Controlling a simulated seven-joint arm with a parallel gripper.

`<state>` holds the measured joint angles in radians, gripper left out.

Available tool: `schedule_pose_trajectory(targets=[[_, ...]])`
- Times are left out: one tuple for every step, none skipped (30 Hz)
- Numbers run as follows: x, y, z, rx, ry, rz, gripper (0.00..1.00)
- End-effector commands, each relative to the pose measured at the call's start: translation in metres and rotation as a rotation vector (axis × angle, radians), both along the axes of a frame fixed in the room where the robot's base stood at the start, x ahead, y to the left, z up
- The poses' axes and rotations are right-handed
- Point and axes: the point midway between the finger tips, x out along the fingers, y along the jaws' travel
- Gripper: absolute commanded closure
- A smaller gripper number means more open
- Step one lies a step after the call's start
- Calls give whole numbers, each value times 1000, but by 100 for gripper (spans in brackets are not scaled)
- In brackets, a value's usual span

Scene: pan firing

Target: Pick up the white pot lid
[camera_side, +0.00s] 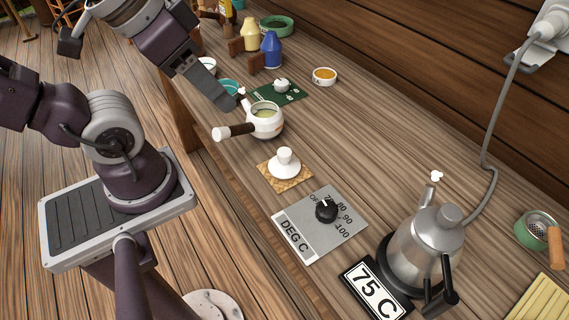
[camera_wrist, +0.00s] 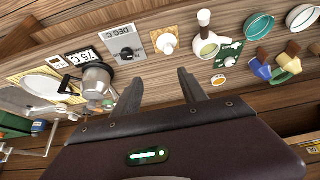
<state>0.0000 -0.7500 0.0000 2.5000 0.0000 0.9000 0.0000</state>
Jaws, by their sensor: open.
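The white pot lid (camera_side: 285,168) with its round knob lies on a small woven mat (camera_side: 270,179) in front of the teapot. It also shows in the wrist view (camera_wrist: 166,44), on its mat, ahead of the fingers. The white teapot (camera_side: 274,130) has a brown side handle, and its uncovered top shows something green inside. My gripper (camera_side: 224,103) is open and raised near the table's near edge, beside the teapot and apart from the lid. Its two spread fingers show in the wrist view (camera_wrist: 161,84) with nothing between them.
Right of the lid stand a DEG C dial panel (camera_side: 290,245), a 75 C display (camera_side: 374,290) and a steel kettle (camera_side: 420,249). Behind the teapot are a green mat (camera_side: 262,97) with a small white item, an orange-filled bowl (camera_side: 324,76) and a blue bottle (camera_side: 271,52).

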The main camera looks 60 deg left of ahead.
Motion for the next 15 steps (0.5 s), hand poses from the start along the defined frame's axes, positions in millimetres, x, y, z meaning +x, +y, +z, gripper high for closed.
schedule_pose_trajectory(targets=[[0,0,0,0,0,0,38],[0,0,0,0,0,0,32],[0,0,0,0,0,0,26],[0,0,0,0,0,0,26],[0,0,0,0,0,0,26],[0,0,0,0,0,0,26],[0,0,0,0,0,0,26],[0,0,0,0,0,0,26],[0,0,0,0,0,0,26],[0,0,0,0,0,0,26],[0,0,0,-1,1,2,26],[2,0,-1,-6,7,14,26],[6,1,-2,-14,18,33,26],[11,1,-3,-27,33,66,26],[21,3,-7,-52,62,127,26]])
